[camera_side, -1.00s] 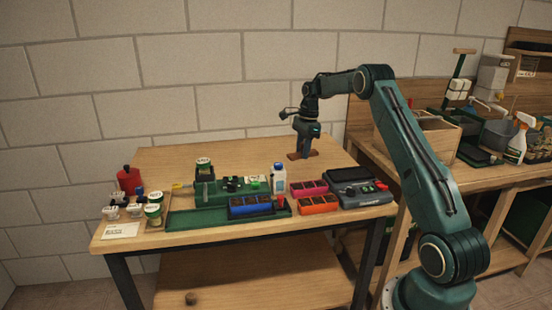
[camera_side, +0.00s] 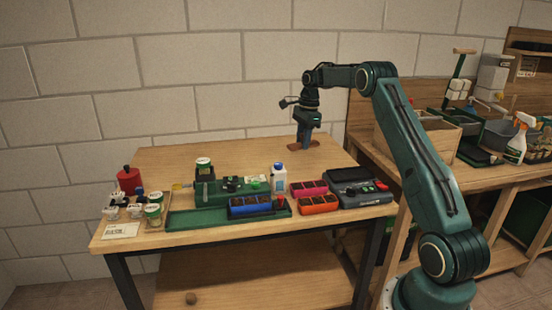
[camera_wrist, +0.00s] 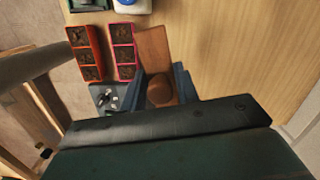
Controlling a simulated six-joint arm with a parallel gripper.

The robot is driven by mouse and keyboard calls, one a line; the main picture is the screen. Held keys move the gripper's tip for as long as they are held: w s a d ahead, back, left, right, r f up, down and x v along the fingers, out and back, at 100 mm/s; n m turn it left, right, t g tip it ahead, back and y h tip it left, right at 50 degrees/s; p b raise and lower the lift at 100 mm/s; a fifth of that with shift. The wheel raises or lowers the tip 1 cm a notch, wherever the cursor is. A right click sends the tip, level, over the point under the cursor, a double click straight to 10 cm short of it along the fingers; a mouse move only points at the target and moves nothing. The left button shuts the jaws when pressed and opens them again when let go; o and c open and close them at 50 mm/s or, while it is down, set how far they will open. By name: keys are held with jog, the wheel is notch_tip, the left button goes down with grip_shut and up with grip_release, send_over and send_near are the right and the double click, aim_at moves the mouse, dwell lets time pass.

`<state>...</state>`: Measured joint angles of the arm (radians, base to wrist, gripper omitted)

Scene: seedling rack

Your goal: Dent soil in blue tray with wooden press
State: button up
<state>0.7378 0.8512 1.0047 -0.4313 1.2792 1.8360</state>
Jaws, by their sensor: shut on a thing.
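The wooden press (camera_side: 296,147) is a flat brown board with a round knob, at the back right of the table. My gripper (camera_side: 305,146) points down and is shut on its knob. In the wrist view the press board (camera_wrist: 152,48) extends ahead of the two blue fingers (camera_wrist: 162,92), with the knob between them. I cannot tell whether the board touches the table. The blue tray (camera_side: 250,212), with dark soil in its cells, sits at the front of the green base tray, well to the left and nearer the camera. It does not show in the wrist view.
A pink tray (camera_side: 296,191) and an orange tray (camera_side: 318,210) stand right of the blue one. A grey device (camera_side: 355,175) sits beside them. A white bottle (camera_side: 279,178) stands behind the blue tray. The table's back middle (camera_side: 225,153) is clear.

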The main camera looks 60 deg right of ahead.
aim_at(303, 134)
jog(key=shift+d+r, duration=0.1)
jog(key=shift+r, duration=1.7)
jog(key=w+a+m, duration=0.1)
jog(key=w+a, duration=0.1)
jog(key=a, duration=1.1)
jog(key=w+a+m, duration=0.1)
jog(key=w+a, duration=0.1)
jog(key=a, duration=1)
jog(key=shift+w+f, duration=0.1)
jog(key=shift+f, duration=2.45)
jog(key=shift+f, duration=0.1)
jog(key=shift+f, duration=2.9)
jog(key=shift+f, duration=0.55)
jog(key=shift+r, duration=0.15)
